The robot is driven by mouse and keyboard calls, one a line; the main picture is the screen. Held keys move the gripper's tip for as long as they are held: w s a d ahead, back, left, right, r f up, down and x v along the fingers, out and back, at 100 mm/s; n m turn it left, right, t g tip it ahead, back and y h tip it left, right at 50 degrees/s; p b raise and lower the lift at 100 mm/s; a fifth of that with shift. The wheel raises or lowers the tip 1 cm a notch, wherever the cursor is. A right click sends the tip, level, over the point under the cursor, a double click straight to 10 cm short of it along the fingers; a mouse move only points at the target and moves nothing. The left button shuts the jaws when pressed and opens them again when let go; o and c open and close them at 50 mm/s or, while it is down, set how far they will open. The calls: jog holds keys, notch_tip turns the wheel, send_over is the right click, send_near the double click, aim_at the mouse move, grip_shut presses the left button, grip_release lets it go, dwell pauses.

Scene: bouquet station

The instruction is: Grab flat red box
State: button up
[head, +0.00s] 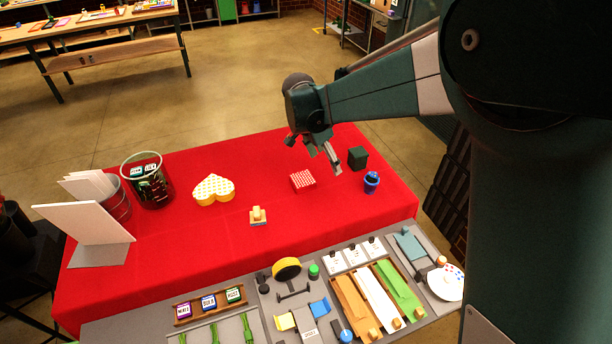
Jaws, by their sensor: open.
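The flat red box (303,181) is small, with a red and white patterned top, and lies on the red cloth right of the table's middle. My gripper (324,164) is above the table, slightly up and to the right of the box in the head view. Its fingers point down and are apart with nothing seen between them. I cannot tell its exact height over the cloth. The box is in plain view and nothing covers it.
A dark green box (358,158) and a blue item (371,182) stand right of the red box. A yellow heart-shaped box (214,189) and a small wooden stamp-like piece (258,216) are to the left. A grey tool board (245,327) lies in front. Red cloth behind the box is clear.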

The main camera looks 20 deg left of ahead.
jog(key=m+p, duration=0.1)
jog(key=p, duration=0.1)
send_near(302, 179)
jog(key=shift+w+d+f+h, duration=0.3)
jog(key=shift+w+d+f, duration=0.05)
jog(key=shift+w, duration=0.1)
jog(key=shift+s+a+f, duration=0.2)
jog(key=shift+a+f, duration=0.25)
jog(key=shift+a, duration=0.15)
jog(key=shift+p+x, duration=0.3)
jog(key=shift+x, duration=0.95)
jog(key=shift+d+f, duration=0.1)
jog(key=shift+x, duration=2.55)
jog(key=shift+d, duration=0.15)
jog(key=c, duration=1)
